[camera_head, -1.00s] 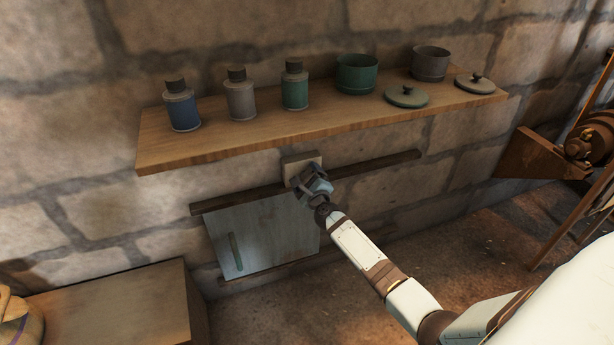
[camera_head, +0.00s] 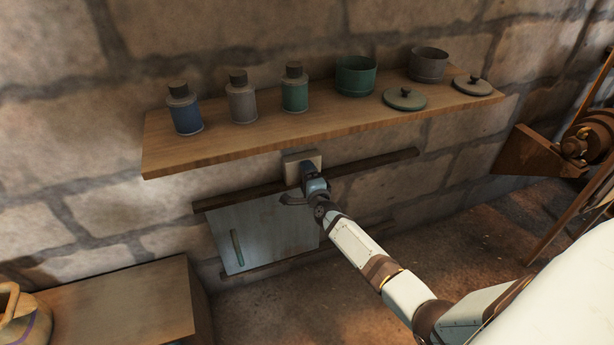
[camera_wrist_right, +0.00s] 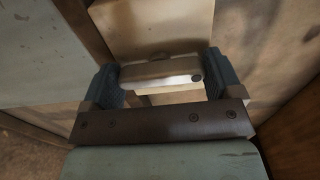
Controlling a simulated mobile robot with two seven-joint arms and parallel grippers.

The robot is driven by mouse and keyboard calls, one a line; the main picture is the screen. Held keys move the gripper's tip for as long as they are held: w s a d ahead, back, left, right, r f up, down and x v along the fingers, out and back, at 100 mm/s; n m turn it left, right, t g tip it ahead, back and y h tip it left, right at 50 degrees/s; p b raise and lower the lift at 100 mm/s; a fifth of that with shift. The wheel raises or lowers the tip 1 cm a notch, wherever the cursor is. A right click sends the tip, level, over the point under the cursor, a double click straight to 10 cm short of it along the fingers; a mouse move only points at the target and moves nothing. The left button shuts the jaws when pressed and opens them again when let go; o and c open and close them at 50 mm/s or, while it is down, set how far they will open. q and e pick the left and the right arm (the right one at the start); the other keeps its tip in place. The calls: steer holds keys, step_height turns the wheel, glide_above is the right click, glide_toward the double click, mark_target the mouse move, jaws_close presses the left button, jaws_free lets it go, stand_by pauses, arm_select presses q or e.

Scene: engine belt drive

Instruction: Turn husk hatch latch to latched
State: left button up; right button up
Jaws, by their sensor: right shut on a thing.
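The husk hatch is a pale grey panel (camera_head: 270,232) with a green upright handle (camera_head: 237,248), set between dark wooden rails below the shelf. The latch's light block (camera_head: 296,160) sits on the wall at the upper rail. My right gripper (camera_head: 309,175) is at the front of this block and hides part of it. In the right wrist view my right gripper (camera_wrist_right: 165,82) has its two blue-grey fingers at either end of a light bar, the latch handle (camera_wrist_right: 160,73), and is shut on it. The bar lies crosswise in that view. My left gripper is not in view.
Above is a wooden shelf (camera_head: 220,145) with several bottles, a green pot (camera_head: 356,75), a grey pot (camera_head: 429,64) and two lids. A wooden box (camera_head: 120,305) stands at lower left beside a sack-like container (camera_head: 22,325). Wooden machinery (camera_head: 560,150) stands at right.

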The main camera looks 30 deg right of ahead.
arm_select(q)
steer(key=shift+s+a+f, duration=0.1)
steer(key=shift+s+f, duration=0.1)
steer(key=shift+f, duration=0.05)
arm_select(e)
steer(key=o, duration=0.7)
steer(key=shift+o, duration=0.2)
arm_select(q)
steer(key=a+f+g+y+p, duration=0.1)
steer(key=p, duration=0.2)
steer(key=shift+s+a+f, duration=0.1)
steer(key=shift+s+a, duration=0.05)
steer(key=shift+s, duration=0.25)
arm_select(e)
steer(key=v, duration=1.3)
steer(key=shift+s+a, duration=0.2)
steer(key=shift+s, duration=0.15)
steer(key=shift+r, duration=0.1)
